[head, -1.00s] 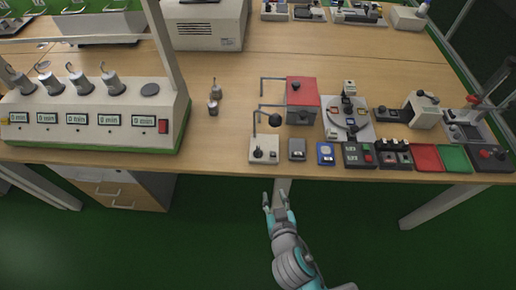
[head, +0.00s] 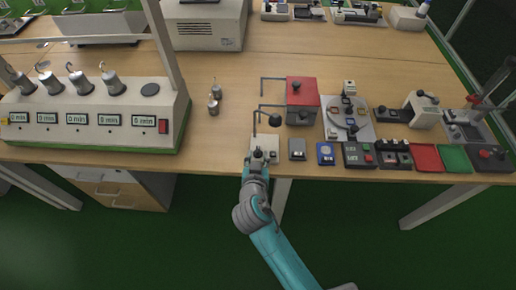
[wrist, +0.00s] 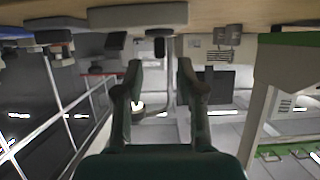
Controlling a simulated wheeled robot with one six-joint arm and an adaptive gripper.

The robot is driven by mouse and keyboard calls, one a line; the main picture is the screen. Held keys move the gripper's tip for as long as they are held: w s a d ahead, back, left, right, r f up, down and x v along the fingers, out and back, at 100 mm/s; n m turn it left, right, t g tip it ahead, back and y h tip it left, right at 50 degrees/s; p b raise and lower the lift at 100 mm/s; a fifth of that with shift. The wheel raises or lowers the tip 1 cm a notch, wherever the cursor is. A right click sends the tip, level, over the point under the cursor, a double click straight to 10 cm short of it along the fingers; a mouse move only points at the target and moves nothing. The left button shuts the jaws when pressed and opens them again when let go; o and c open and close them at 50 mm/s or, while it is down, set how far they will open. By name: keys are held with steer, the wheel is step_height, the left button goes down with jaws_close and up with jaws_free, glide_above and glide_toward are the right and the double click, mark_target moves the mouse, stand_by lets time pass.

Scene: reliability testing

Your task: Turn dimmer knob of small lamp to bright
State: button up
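The small lamp stands at the table's front edge in the head view. It has a white base (head: 264,143), a thin bent dark stem and a round black shade (head: 275,120). A small dark knob (head: 273,154) shows at the right front of the base. My gripper (head: 257,157) is at the front left of the base and hides part of it. In the wrist view my gripper (wrist: 160,72) is open, with nothing between its fingers. That view is upside down. A small black knob-like part (wrist: 159,47) shows just beyond the fingertips. I cannot tell whether the gripper touches anything.
A grey switch box (head: 297,149), a blue box (head: 326,153) and other devices line the front edge to the right. A red-topped box (head: 302,93) stands behind.

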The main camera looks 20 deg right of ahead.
mark_target(258, 150)
steer(key=shift+x, duration=2.5)
jaws_close()
